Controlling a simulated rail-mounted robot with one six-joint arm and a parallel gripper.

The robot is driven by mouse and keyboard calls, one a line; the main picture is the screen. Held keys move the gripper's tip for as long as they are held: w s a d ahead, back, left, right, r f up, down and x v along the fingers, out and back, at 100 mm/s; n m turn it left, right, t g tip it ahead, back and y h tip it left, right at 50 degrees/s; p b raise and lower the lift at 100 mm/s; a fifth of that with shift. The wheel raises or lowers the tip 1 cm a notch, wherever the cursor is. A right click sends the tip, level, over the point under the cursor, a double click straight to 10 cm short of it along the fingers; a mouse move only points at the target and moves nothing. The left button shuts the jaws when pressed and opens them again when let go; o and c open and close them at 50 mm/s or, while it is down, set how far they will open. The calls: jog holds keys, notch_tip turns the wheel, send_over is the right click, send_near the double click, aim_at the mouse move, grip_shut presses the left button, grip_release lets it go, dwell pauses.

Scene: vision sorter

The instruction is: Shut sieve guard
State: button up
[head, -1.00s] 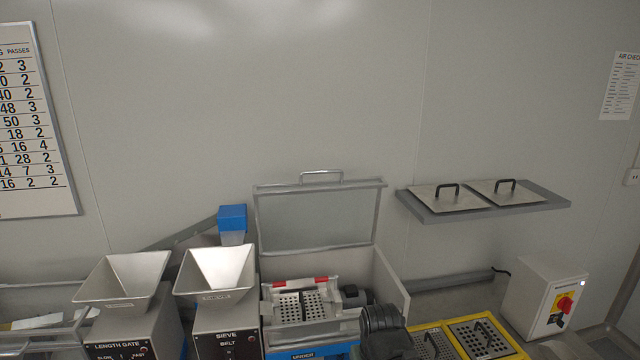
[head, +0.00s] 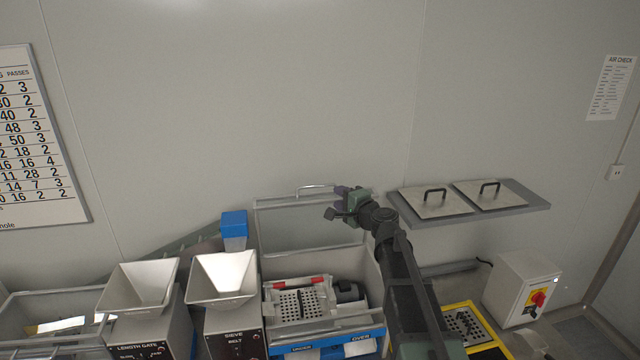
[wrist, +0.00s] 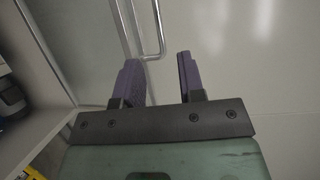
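The sieve guard (head: 295,232) is a clear framed lid standing raised at the back of the sieve box. Its metal handle (head: 312,188) is on the top edge. My gripper (head: 337,203) is in front of the guard's upper right part, close to the right end of the handle. In the wrist view, the two purple fingers of my gripper (wrist: 159,65) are apart with nothing between them. The handle (wrist: 161,28) shows just beyond the fingertips; I cannot tell the exact gap. The guard's panel (wrist: 85,35) fills the left of that view.
The sieve box holds a perforated tray (head: 290,303) under the guard. Two hoppers (head: 222,275) stand to the left. A wall shelf (head: 475,213) with two lidded plates is right of my arm. A control box (head: 520,290) and yellow-framed tray (head: 462,325) are lower right.

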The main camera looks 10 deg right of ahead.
aim_at(321, 186)
jog(key=x, duration=1.1)
jog(key=shift+b, duration=0.35)
jog(key=shift+s, duration=0.1)
grip_shut()
